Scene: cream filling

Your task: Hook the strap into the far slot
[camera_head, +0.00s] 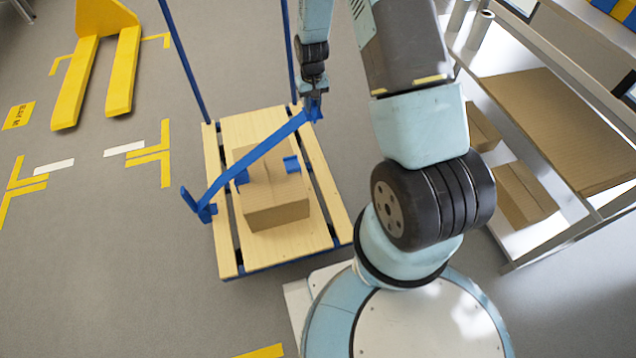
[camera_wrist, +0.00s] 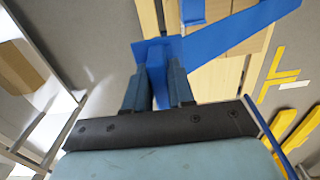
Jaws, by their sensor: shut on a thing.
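A blue strap (camera_head: 262,149) runs taut and slanting over a cardboard box (camera_head: 275,210) from a blue bracket (camera_head: 203,208) at the cart's left edge up to my gripper (camera_head: 314,100). My gripper is at the cart's far right edge. In the wrist view, my gripper (camera_wrist: 157,88) is shut on the blue end of the strap (camera_wrist: 155,60), and the strap stretches off to the upper right. The far slot cannot be made out; my gripper and the strap end cover that edge.
The box stands on a wooden-slatted cart (camera_head: 230,238) with a tall blue handle frame (camera_head: 184,62). A metal shelf (camera_head: 530,85) with boxes stands at right. A yellow pallet jack (camera_head: 70,85) is at the far left; the floor left of the cart is clear.

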